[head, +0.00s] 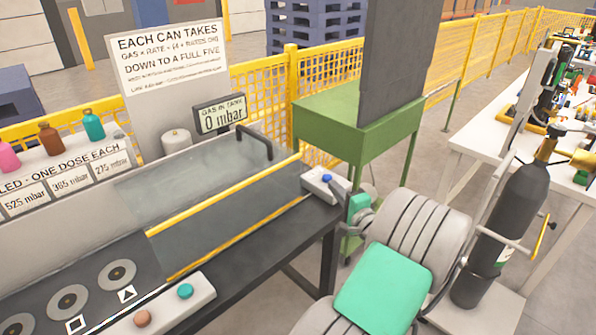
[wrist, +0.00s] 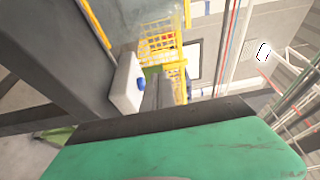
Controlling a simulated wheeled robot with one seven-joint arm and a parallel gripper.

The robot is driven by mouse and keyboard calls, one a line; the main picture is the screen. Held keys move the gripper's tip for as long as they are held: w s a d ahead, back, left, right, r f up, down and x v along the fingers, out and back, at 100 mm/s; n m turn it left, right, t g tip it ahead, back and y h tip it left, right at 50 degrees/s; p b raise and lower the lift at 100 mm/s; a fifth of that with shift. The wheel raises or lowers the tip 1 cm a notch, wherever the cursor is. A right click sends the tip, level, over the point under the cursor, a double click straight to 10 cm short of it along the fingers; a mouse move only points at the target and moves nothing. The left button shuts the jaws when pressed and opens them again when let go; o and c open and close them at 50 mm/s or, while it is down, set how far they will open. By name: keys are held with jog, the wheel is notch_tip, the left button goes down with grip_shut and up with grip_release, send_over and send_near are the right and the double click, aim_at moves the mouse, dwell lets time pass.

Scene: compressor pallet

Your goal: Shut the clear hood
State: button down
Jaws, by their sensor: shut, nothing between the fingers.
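The clear hood (head: 215,215) is a see-through cover with yellow edge bars over the dark bench at the left of the head view. A dark bar handle (head: 257,142) stands at its far right. I cannot tell whether the hood is fully down. My gripper (head: 345,186) is shut and empty, beyond the bench's right end, close to a white box with a blue button (head: 325,184) and apart from the hood handle. In the wrist view, my shut dark fingers (wrist: 160,85) point past the white box (wrist: 126,84). Contact with the box cannot be made out.
A display (head: 220,116) reads 0 mbar. Colored bottles (head: 50,137) stand behind the bench. Round pads and two buttons (head: 185,291) are at the near left. A green stand with a dark panel (head: 400,65) stands beyond my arm. A gas cylinder (head: 510,215) stands right.

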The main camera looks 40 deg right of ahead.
jog(key=w+a+p, duration=0.1)
jog(key=w, duration=0.8)
jog(key=shift+w, duration=0.3)
jog(key=shift+a, duration=0.1)
